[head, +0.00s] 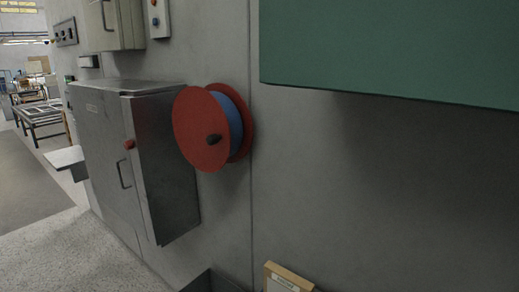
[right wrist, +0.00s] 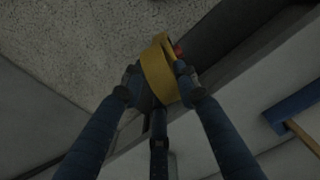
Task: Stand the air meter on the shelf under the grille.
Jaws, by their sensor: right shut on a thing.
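Neither gripper nor the meter shows in the head view. A small pale ledge (head: 69,160) sticks out low on the wall at the left; I cannot tell whether it is the shelf. I cannot make out a grille for certain.
A grey metal cabinet (head: 110,150) and a red reel with blue hose (head: 205,135) stick out from the wall. A green box-like thing (head: 400,50) overhangs at upper right. A dark bin (head: 212,282) and a wood-framed sign (head: 284,279) are at the bottom. Floor is open at left.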

